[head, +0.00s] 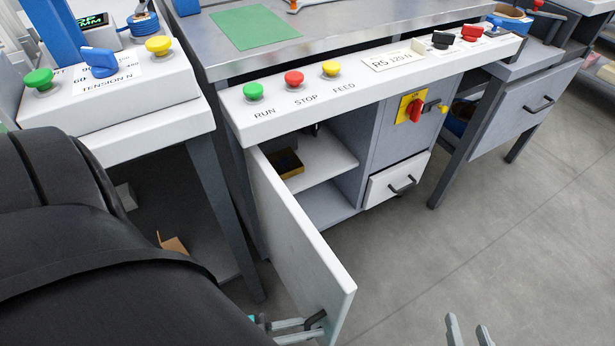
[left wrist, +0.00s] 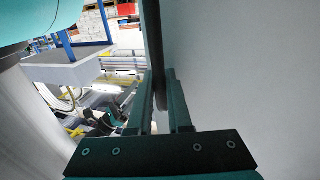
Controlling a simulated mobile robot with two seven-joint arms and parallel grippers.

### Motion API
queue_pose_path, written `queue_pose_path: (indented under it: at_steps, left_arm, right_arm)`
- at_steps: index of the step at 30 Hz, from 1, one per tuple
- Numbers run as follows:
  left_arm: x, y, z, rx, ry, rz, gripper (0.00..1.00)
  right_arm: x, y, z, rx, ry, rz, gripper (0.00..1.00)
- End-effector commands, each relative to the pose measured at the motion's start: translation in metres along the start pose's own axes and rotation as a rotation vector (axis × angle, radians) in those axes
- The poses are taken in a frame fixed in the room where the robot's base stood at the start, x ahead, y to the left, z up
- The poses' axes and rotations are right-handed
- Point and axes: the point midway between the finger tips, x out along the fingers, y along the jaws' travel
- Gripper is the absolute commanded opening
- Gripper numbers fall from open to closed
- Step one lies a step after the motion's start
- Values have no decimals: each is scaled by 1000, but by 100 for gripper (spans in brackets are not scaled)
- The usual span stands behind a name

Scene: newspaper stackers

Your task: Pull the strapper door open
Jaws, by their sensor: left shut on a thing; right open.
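The strapper door (head: 292,235) is a pale grey panel under the front of the machine. It is swung open toward me, and the cabinet's inside shows behind it. My left gripper (head: 308,324) is at the door's near lower corner, shut on its dark handle (head: 318,318). In the left wrist view the door (left wrist: 250,70) fills the right side, and the fingers (left wrist: 160,100) close around the dark handle (left wrist: 161,88). My right gripper (head: 468,330) is open and empty above the floor, right of the door.
The cabinet shelf (head: 325,160) holds a small dark box (head: 287,163). A drawer (head: 398,181) and a red switch (head: 415,110) are right of the opening. A table leg (head: 222,200) stands left of the door. The floor (head: 450,255) on the right is clear.

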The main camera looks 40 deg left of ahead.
Motion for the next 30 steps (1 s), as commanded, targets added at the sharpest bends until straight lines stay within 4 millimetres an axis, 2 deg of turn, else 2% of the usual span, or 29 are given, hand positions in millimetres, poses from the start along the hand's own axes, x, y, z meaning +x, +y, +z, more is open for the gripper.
queue_pose_path:
  at_steps: [17, 18, 20, 30]
  left_arm:
    - [-1, 0, 1, -1, -4, -2, 0]
    - [-1, 0, 1, 0, -4, -2, 22]
    - [-1, 0, 1, 0, -3, -2, 28]
    - [0, -1, 0, 0, -1, -2, 30]
  right_arm:
    - [0, 1, 1, -6, -4, 0, 50]
    - [0, 1, 1, -6, -4, 0, 50]
    - [0, 1, 1, -7, -4, 0, 50]
    - [0, 0, 2, -9, -5, -2, 50]
